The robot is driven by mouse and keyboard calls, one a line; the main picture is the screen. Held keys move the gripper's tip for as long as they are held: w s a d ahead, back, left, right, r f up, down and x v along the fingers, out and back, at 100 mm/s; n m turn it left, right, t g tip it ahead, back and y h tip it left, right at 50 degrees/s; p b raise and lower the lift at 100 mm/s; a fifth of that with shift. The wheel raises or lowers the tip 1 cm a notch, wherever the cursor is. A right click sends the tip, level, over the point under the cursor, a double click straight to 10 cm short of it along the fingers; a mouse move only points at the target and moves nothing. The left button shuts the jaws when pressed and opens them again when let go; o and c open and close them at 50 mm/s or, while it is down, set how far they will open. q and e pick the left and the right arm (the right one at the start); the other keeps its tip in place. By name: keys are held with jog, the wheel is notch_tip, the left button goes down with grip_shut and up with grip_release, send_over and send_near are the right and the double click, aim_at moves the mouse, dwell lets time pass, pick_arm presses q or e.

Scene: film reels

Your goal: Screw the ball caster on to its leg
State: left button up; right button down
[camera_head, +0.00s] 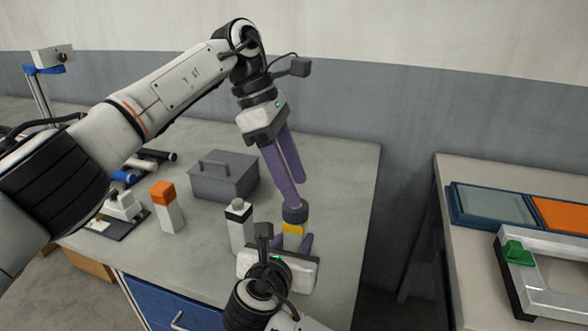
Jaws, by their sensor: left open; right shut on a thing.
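My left gripper (295,192) reaches down from above with its long purple fingers apart. Its tips are at a dark grey round piece (295,212); whether they touch it I cannot tell. Directly below the dark piece is a yellow piece (293,229). My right gripper (293,242) comes from the front, low over the table, and its purple fingers are shut on the yellow piece. The dark and yellow pieces look like the ball caster and its leg, but I cannot tell which is which or whether they are joined. The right gripper's body hides what is beneath.
A grey lidded box (222,178) with a handle stands behind. A white block with a dark band (240,229) stands just left of my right gripper; an orange-topped white block (168,205) is farther left. A second table (455,170) with trays is at right, across a gap.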

pick_arm(q)
jog(key=n, duration=0.6)
jog(key=shift+d+r+y, duration=0.15)
jog(key=shift+y, duration=0.25)
jog(key=n, duration=0.4)
jog(key=shift+r, duration=0.1)
jog(key=n+y, duration=0.1)
jog(key=n, duration=0.3)
jog(key=shift+d+r+n+t, duration=0.1)
jog(key=shift+r+n+t, duration=0.05)
jog(key=shift+n+t, duration=0.2)
jog(key=n, duration=0.4)
jog(key=shift+r+n, duration=0.15)
jog(key=shift+n, duration=0.1)
jog(key=n, duration=0.4)
jog(key=n+y, duration=0.1)
jog(key=n, duration=0.1)
jog(key=shift+r, duration=0.25)
jog(key=n, duration=0.4)
jog(key=shift+r+n, duration=0.2)
jog(key=shift+n, duration=0.1)
jog(key=n, duration=0.2)
jog(key=n+y, duration=0.1)
jog(key=n, duration=0.1)
jog(key=shift+s+r+t, duration=0.1)
jog(key=shift+r+t, duration=0.1)
jog(key=shift+t, duration=0.05)
jog(key=n, duration=0.4)
jog(key=shift+r+n, duration=0.2)
jog(key=shift+n, duration=0.2)
